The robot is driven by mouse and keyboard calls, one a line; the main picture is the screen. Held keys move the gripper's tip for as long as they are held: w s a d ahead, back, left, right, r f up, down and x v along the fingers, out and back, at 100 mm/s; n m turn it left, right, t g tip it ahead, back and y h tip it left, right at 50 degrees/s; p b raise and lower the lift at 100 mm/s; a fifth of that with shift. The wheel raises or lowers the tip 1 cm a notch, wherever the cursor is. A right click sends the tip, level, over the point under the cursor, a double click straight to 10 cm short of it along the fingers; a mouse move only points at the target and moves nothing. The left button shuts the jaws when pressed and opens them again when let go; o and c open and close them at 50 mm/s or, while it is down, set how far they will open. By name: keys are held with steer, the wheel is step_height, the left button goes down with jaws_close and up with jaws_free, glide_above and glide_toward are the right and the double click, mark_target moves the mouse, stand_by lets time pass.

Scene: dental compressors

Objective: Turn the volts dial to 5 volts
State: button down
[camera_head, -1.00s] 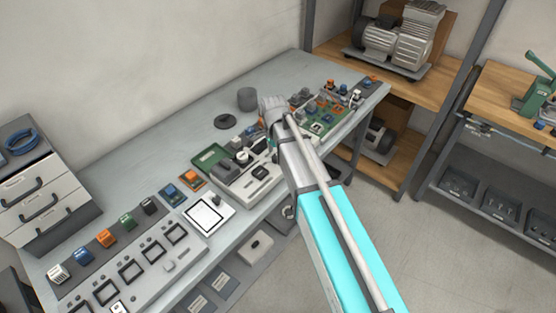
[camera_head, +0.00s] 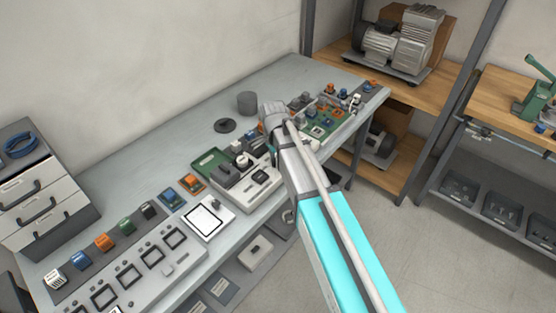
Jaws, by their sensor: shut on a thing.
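My gripper (camera_head: 271,130) is at the far half of the grey workbench, at the end of my cyan and grey arm. Its fingers are mostly hidden behind the wrist. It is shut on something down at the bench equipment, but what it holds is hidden. No dial marked volts can be made out, and no scale or reading is legible. A grey instrument (camera_head: 248,185) with a white round knob (camera_head: 243,161) stands just left of and nearer than the wrist.
A green tray (camera_head: 210,163), a white square pad (camera_head: 207,220) and a panel of square frames (camera_head: 130,275) lie left. Circuit boards and small parts (camera_head: 325,120) lie right.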

steer(key=shift+d, duration=0.25)
steer(key=shift+a, duration=0.1)
steer(key=shift+s+a+n, duration=0.1)
steer(key=shift+n, duration=0.3)
steer(key=n, duration=0.5)
steer(key=shift+s, duration=0.1)
steer(key=n, duration=1.2)
steer(key=shift+n+t, duration=0.3)
steer(key=n, duration=0.5)
steer(key=shift+n, duration=0.3)
